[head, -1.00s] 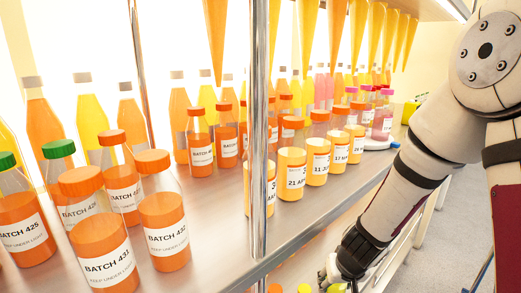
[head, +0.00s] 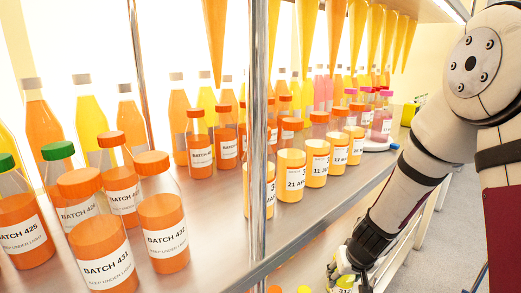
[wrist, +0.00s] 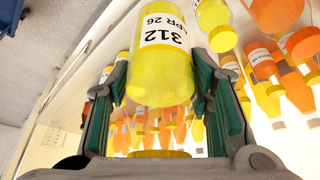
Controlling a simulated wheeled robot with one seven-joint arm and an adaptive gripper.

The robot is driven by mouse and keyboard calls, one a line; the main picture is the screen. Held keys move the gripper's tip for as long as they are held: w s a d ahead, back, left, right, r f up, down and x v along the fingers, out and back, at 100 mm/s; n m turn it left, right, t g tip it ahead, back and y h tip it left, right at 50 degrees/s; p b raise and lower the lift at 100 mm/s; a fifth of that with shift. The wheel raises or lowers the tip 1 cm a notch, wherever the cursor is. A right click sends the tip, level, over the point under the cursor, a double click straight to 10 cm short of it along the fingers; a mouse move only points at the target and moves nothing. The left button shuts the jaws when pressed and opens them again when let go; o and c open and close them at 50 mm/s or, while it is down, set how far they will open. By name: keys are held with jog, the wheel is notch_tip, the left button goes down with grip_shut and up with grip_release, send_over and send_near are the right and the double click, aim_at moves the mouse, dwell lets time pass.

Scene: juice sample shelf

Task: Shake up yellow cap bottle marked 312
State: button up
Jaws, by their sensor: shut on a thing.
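The yellow bottle marked 312 APR 26 (wrist: 162,65) is between the fingers of my gripper (wrist: 160,95) in the wrist view, its label upside down in the picture. The gripper is shut on it, with a green-padded finger on each side. In the head view my gripper (head: 345,268) is low, in front of the shelf's front edge. Part of the bottle's 312 label (head: 345,290) shows at the bottom edge of the picture. The rest of the bottle is cut off there.
The upper shelf (head: 222,240) carries several orange-capped bottles, yellow dated jars (head: 291,172) and tall bottles behind. A metal post (head: 259,130) stands at its front edge. In the wrist view, other yellow- and orange-capped bottles (wrist: 222,38) are close on the right. The floor is open at right.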

jog(key=s+a, duration=0.2)
jog(key=a, duration=0.1)
jog(key=shift+s, duration=0.3)
dwell(0.3)
jog(key=shift+a, duration=0.15)
dwell(0.5)
